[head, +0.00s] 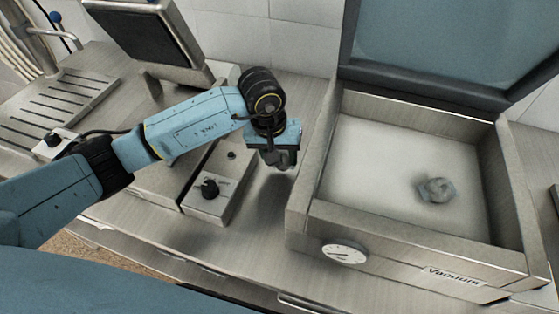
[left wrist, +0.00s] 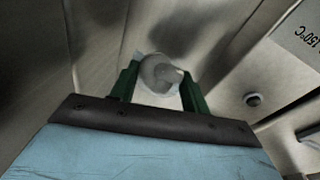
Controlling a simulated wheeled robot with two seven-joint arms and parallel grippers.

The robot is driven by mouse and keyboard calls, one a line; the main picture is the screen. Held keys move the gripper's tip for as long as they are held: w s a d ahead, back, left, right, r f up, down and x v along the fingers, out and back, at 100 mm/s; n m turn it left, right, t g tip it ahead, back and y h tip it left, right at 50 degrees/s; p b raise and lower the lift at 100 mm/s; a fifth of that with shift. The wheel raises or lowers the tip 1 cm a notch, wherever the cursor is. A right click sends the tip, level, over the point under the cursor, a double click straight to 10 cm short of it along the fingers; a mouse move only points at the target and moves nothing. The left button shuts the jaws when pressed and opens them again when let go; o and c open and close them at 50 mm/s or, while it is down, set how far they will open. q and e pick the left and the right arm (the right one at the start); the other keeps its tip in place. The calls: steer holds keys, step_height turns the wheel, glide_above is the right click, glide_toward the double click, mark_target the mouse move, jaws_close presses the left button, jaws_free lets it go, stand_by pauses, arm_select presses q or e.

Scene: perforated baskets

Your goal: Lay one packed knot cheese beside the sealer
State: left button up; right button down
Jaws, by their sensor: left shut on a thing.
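My left gripper (head: 280,160) is over the steel counter, between the vacuum sealer (head: 302,208) and a steel control box with a black knob. In the left wrist view the green fingers (left wrist: 160,85) are shut on a packed knot cheese (left wrist: 158,72), a pale rounded lump in clear film. In the head view this cheese is mostly hidden by the gripper. A second packed knot cheese (head: 437,190) lies on the white floor of the open sealer, right of its middle. My right gripper is not in view.
The sealer's lid (head: 440,45) stands raised at the back. The control box (head: 213,192) is close left of the gripper. A slotted steel drain tray (head: 75,95) is at the far left. A strip of bare counter (head: 255,225) lies left of the sealer.

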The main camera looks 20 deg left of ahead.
arm_select(q)
steer(key=shift+f, duration=1.25)
steer(key=shift+f, duration=0.15)
steer(key=o, duration=1)
steer(key=r, duration=0.4)
steer(key=s+a+r, duration=0.1)
steer(key=r, duration=0.7)
steer(key=shift+s+a+r, duration=0.1)
steer(key=shift+s+a, duration=0.1)
steer(key=shift+a, duration=0.1)
